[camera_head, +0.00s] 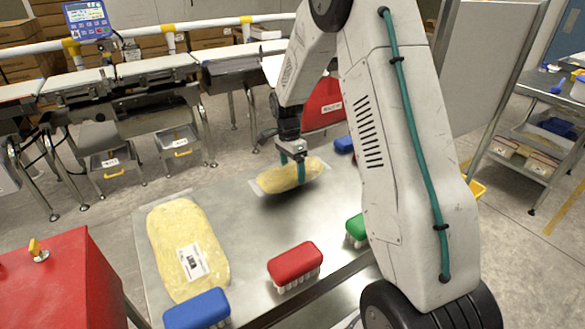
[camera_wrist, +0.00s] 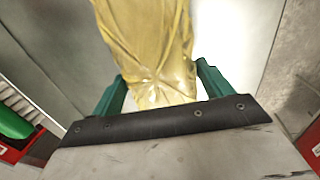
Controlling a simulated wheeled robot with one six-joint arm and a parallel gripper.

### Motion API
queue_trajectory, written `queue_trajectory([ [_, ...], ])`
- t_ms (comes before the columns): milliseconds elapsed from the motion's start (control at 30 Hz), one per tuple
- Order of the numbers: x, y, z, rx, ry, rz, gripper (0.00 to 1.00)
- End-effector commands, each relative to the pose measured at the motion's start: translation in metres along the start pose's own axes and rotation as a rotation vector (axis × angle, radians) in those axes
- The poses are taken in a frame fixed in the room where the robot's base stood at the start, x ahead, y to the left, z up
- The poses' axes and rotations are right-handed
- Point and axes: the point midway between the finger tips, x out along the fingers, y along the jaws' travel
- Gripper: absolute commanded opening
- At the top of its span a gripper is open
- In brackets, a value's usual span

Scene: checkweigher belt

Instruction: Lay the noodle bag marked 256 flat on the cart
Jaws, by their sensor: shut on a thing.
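My gripper (camera_head: 293,169) is shut on a yellow noodle bag (camera_head: 276,178) and holds it over the far part of the steel cart top (camera_head: 235,230). The bag is close to the top; I cannot tell whether it touches. In the wrist view the bag (camera_wrist: 150,40) runs between the green fingers (camera_wrist: 155,88). No label shows on the held bag. A second, larger noodle bag (camera_head: 180,235) lies flat on the left of the cart, with a white label too small to read.
A blue brush (camera_head: 197,310), a red brush (camera_head: 294,262) and a green brush (camera_head: 356,228) stand along the cart's near side. Another blue item (camera_head: 344,144) is at the far right. A red box (camera_head: 65,285) stands at left. The cart's middle is clear.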

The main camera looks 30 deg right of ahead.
Motion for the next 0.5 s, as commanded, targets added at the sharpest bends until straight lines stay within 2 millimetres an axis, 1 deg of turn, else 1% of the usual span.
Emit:
queue_trajectory([
  [367, 0.0079, -0.0018, -0.0002, 0.0, 0.001, -0.002, 0.33],
  [400, 0.0084, -0.0015, -0.0001, 0.0, 0.0, -0.001, 0.84],
  [467, 0.0084, -0.0015, -0.0001, 0.0, 0.0, -0.001, 1.0],
  [500, 0.0084, -0.0015, -0.0001, 0.0, 0.0, -0.001, 1.0],
])
